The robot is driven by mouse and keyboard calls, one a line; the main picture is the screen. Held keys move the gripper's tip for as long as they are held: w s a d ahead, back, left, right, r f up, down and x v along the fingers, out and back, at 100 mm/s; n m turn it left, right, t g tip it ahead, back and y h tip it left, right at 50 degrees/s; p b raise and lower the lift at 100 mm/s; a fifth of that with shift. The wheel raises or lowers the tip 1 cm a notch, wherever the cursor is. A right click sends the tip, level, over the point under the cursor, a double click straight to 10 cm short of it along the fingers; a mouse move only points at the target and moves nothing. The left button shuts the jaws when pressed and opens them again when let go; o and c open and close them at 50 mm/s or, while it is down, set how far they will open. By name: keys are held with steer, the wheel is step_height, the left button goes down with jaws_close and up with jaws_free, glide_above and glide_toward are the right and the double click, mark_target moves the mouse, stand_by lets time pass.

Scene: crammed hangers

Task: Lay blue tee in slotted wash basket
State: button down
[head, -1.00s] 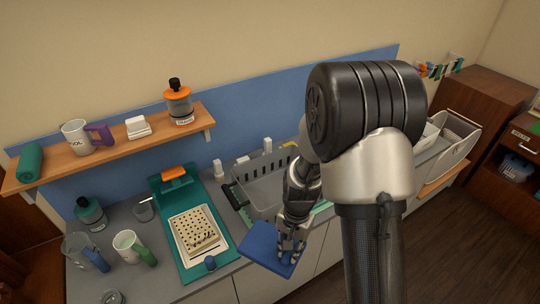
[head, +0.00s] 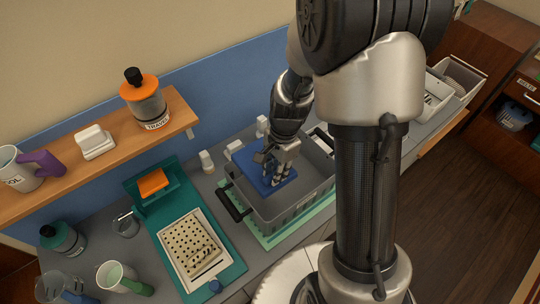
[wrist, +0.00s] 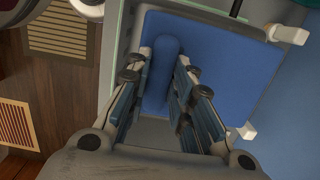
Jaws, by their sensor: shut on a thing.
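The blue tee (head: 262,167) is a folded flat blue square with a raised ridge. My gripper (head: 277,177) is shut on it and holds it over the left part of the slotted wash basket. In the wrist view the ridge of the blue tee (wrist: 215,45) sits between the two fingers of my gripper (wrist: 165,85). The grey slotted wash basket (head: 290,220) stands on a pale green mat on the counter, with a dark handle at its left end. Whether the tee touches the basket floor cannot be told.
A teal board (head: 225,262) with a dotted sponge tray (head: 170,246) lies left of the basket. A wooden shelf (head: 110,155) with a labelled travel bottle (head: 144,100) is at upper left.

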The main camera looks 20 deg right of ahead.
steer(key=shift+s, duration=0.3)
steer(key=shift+w+f+b, duration=0.1)
steer(key=shift+f+b, duration=1.8)
steer(key=shift+f, duration=0.6)
steer(key=shift+f, duration=0.1)
steer(key=shift+f+b, duration=5.7)
steer(key=shift+f, duration=1.6)
steer(key=c, duration=1.3)
jaws_free()
steer(key=shift+r, duration=0.1)
steer(key=r+p, duration=0.2)
steer(key=r, duration=0.4)
steer(key=d+r+p, duration=0.1)
steer(key=r+p, duration=0.1)
steer(key=r, duration=0.4)
steer(key=r+p, duration=0.2)
steer(key=r, duration=0.5)
steer(key=shift+w+d+p, duration=0.15)
steer(key=shift+p, duration=0.15)
